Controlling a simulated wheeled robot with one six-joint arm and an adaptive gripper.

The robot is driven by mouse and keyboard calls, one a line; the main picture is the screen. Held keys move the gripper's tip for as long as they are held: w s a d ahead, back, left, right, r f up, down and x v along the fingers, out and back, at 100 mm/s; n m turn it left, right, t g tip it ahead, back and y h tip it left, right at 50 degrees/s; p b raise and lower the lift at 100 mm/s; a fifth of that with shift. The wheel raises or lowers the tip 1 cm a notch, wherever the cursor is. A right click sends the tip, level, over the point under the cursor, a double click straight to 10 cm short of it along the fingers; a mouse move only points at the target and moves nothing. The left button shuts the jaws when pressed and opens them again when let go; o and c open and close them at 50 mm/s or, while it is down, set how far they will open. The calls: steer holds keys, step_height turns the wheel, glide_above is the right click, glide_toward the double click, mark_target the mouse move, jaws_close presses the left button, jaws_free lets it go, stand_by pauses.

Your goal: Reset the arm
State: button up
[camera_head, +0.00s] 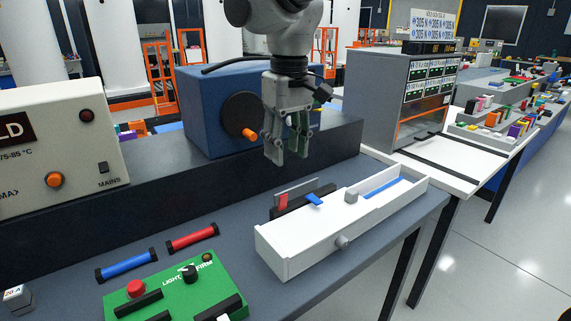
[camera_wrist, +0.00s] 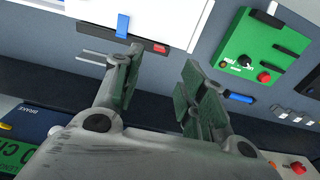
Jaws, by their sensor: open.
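My gripper (camera_head: 287,146) hangs from the arm above the bench, in front of the blue machine (camera_head: 205,112). Its fingers point down and are apart, with nothing between them. In the wrist view my gripper (camera_wrist: 155,90) also shows open and empty. Below and to the right of it in the head view stands the white tray-like box (camera_head: 300,252). The box also shows at the top of the wrist view (camera_wrist: 165,15). The gripper is apart from the box and the bench.
A green panel (camera_head: 205,272) with knobs lies on the bench (camera_head: 225,234) at the front. A red cylinder (camera_head: 192,238) and a blue cylinder (camera_head: 127,264) lie behind it. A beige control box (camera_head: 60,150) stands left. A grey cabinet (camera_head: 385,100) and more tables are right.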

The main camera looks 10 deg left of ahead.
steer(key=shift+r, duration=0.2)
steer(key=d+f+m, duration=0.2)
steer(key=d+f, duration=0.1)
steer(key=d, duration=2.2)
steer(key=s+d+m+t, duration=0.2)
steer(key=s+d+m, duration=0.2)
steer(key=d, duration=0.8)
steer(key=s+d+r+m+t, duration=0.1)
steer(key=s+d+m, duration=0.3)
steer(key=d, duration=0.8)
steer(key=shift+s+d+r+t, duration=0.25)
steer(key=shift+s+t, duration=0.25)
steer(key=shift+s, duration=0.55)
